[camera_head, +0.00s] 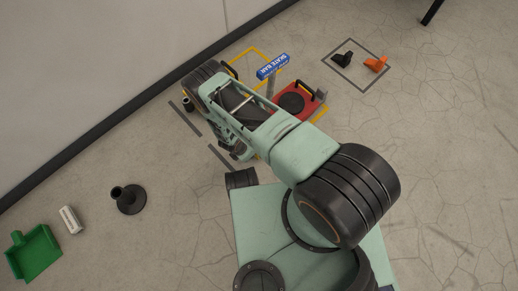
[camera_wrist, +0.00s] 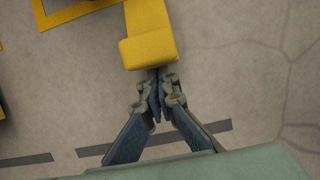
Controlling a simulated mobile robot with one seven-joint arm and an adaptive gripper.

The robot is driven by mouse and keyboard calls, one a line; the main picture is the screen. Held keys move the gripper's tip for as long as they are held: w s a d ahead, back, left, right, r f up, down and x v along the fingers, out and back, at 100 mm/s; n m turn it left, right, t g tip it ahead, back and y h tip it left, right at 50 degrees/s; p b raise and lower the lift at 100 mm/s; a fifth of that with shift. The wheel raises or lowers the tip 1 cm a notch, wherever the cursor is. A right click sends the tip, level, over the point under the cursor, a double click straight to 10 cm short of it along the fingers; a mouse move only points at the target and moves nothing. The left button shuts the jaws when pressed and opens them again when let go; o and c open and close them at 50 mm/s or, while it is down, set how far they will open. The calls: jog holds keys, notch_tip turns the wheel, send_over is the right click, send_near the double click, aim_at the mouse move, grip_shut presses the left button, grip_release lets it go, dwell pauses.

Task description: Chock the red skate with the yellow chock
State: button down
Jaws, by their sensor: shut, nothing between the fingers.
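The red skate (camera_head: 310,102), with a round black pad on top, stands on the floor by the blue sign, partly hidden by my arm in the head view. The yellow chock (camera_wrist: 148,46) lies on the floor in the wrist view, a block with a raised end towards me. My gripper (camera_wrist: 158,72) is shut and empty, its fingertips right at the chock's near end; whether they touch it I cannot tell. In the head view my arm hides the chock, and the gripper is not clear there.
A yellow floor outline (camera_wrist: 62,14) lies left of the chock. A blue sign (camera_head: 272,66) stands beside the skate. A black chock (camera_head: 343,60) and an orange chock (camera_head: 375,64) lie in a grey square. A green dustpan (camera_head: 35,252) and black stand (camera_head: 128,200) are at lower left.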

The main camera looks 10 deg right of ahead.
jog(key=shift+w+d+p, duration=0.15)
jog(key=shift+w+d, duration=0.55)
jog(key=shift+d, duration=0.3)
jog(key=shift+w+d+p, duration=0.1)
jog(key=shift+w+d, duration=0.55)
jog(key=shift+d, duration=0.4)
jog(key=shift+w+d+p, duration=0.15)
jog(key=shift+w+d, duration=0.55)
jog(key=shift+d, duration=0.3)
jog(key=shift+a, duration=0.1)
jog(key=shift+s+a, duration=0.65)
jog(key=shift+a, duration=0.15)
notch_tip(320, 180, up, 9)
jog(key=p, duration=0.9)
jog(key=shift+r+p, duration=0.1)
jog(key=shift+p, duration=0.25)
jog(key=shift+a, duration=0.1)
